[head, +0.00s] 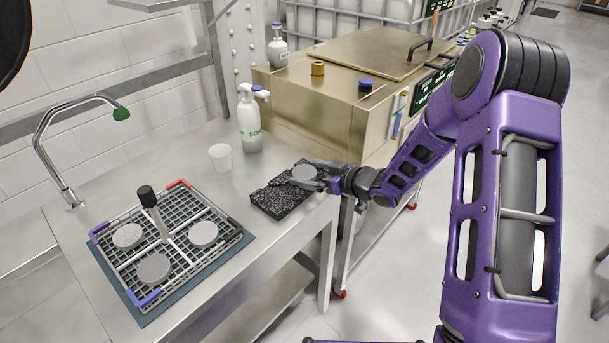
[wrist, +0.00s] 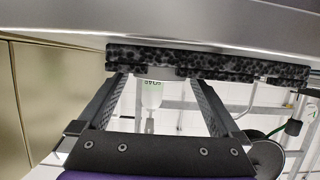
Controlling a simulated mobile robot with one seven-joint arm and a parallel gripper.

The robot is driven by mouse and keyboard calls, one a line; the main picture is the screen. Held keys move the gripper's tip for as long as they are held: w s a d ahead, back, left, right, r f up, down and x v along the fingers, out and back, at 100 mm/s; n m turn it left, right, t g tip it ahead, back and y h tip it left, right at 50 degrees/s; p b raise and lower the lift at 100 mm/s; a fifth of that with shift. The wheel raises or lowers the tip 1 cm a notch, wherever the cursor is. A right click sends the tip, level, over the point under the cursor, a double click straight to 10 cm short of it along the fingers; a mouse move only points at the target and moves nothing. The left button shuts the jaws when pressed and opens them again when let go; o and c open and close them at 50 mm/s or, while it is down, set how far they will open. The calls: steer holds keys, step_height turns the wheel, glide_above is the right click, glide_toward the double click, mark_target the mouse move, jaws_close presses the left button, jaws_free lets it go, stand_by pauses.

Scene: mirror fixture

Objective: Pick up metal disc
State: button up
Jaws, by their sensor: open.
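A grey metal disc (head: 303,173) is at the black speckled foam block (head: 275,203), near the table's right edge. My gripper (head: 309,174) is open and level, reaching in from the right, with its fingers around or just above the disc. The head view does not settle whether they touch it. In the wrist view my gripper (wrist: 163,78) has its two fingers spread, pointing at the foam block (wrist: 205,57). The disc cannot be made out there. Three more discs, a white one (head: 128,236), a light one (head: 204,234) and a grey one (head: 154,269), lie in the rack.
The rack (head: 183,265) with an upright black-topped handle (head: 147,197) stands at the left. A brass-coloured tank (head: 330,85) is close behind my gripper. The metal table (head: 250,240) is bare in front.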

steer(key=c, duration=1.3)
step_height(320, 180, up, 10)
steer(key=p, duration=0.3)
steer(key=s+d+f+m+t+h+p, duration=0.1)
steer(key=s+d+f+m+t+h, duration=0.2)
steer(key=d+m+h, duration=0.4)
steer(key=s+d+f+m+t+h+p, duration=0.1)
steer(key=s+d+f+m+t+h, duration=0.2)
steer(key=d, duration=0.6)
step_height(320, 180, up, 6)
steer(key=n+g+y+b, duration=0.3)
steer(key=n+g+y, duration=0.3)
steer(key=n+y, duration=0.4)
glide_above(310, 175)
